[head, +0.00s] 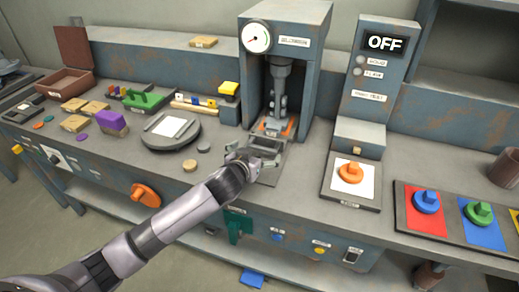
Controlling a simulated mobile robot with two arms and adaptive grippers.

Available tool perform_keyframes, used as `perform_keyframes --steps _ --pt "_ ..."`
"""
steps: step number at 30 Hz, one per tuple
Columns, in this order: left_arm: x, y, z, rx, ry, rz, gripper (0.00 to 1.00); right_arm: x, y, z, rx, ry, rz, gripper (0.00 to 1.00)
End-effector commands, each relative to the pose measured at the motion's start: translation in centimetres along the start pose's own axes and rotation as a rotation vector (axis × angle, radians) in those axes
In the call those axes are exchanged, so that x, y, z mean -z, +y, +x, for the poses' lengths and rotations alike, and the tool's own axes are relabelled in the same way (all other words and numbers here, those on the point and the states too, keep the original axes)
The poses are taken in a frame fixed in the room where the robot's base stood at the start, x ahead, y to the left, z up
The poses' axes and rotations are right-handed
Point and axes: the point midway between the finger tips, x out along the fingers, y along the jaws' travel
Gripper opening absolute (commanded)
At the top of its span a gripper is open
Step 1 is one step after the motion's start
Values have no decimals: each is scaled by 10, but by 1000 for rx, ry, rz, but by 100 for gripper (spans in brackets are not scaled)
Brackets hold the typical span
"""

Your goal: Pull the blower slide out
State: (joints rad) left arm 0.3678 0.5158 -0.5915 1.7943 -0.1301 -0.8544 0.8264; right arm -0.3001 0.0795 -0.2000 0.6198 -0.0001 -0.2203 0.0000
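The blower is the tall grey-blue machine (286,14) with a round gauge (257,37) and a white label (294,41) at the back centre. Inside its open front hangs a dark vertical ram (279,90). Below it, an orange-edged piece (290,127) lies at the base, and a flat grey slide plate (272,174) extends forward on the bench. My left gripper (264,162) is over this plate, just in front of the machine. It hides part of the plate, and I cannot tell whether its fingers touch it or are closed. My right gripper is not in view.
A control box with an OFF display (385,43) stands right of the machine, with an orange knob (351,172) on a white pad before it. A round grey plate (170,131) and small blocks are left. Coloured knob pads (421,222) are at the right.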

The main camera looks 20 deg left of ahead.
Motion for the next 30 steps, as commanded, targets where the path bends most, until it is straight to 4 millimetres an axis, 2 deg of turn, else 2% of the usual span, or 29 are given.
perform_keyframes --steps 3,7,19,30 --pt "0 -1 17 2 0 1 100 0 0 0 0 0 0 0" --pt "0 0 28 0 0 1 100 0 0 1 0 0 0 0" --pt "0 0 34 0 0 1 100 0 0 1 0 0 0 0" --pt "0 0 34 0 0 1 76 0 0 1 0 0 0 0"
